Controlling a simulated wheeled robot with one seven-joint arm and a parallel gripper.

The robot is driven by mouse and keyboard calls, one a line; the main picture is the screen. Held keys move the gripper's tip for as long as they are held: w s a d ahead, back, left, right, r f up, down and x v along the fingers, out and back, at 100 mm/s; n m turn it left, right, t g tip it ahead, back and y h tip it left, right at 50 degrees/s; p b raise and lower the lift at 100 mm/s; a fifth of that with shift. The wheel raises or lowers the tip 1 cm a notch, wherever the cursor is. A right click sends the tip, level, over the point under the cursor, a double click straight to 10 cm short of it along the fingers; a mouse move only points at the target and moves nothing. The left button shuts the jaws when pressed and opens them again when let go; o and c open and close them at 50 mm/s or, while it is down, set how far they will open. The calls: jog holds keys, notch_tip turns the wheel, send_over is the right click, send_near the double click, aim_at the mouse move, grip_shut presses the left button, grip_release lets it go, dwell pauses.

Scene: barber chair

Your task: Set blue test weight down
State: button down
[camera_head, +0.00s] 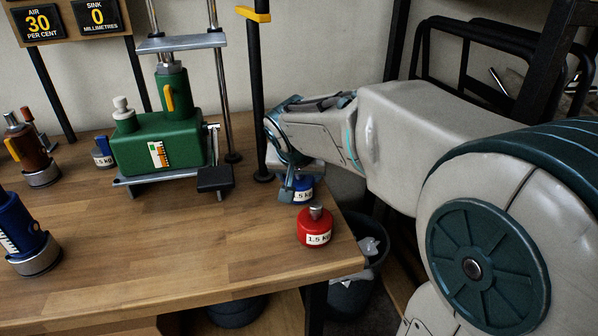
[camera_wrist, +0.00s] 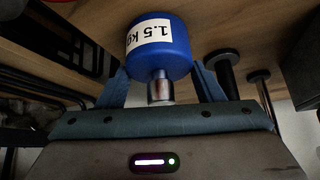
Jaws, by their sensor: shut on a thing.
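The blue test weight (camera_head: 303,190) carries a white label ending in "5 kg" and is partly hidden by my gripper (camera_head: 290,188). It is near the right edge of the wooden table (camera_head: 230,255), just behind a red 1.5 kg weight (camera_head: 315,232). In the wrist view the blue weight (camera_wrist: 158,45) shows a "1.5 kg" label and a metal knob pointing toward the palm. My gripper (camera_wrist: 160,78) is shut on it, one finger on each side. I cannot tell whether its base touches the table.
A green pump-like device (camera_head: 160,140) on a stand is to the left, with a black post (camera_head: 259,100) between it and my gripper. A small dark blue weight (camera_head: 103,153) stands farther left. A bin (camera_head: 355,275) is below the table's right edge. The table's front middle is clear.

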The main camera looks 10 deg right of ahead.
jog(key=shift+c, duration=1.9)
grip_release()
jog(key=shift+r, duration=0.25)
jog(key=p+v, duration=0.1)
jog(key=v, duration=1)
jog(key=shift+s+r+p, duration=0.3)
jog(key=shift+p, duration=0.1)
jog(key=shift+a, duration=0.1)
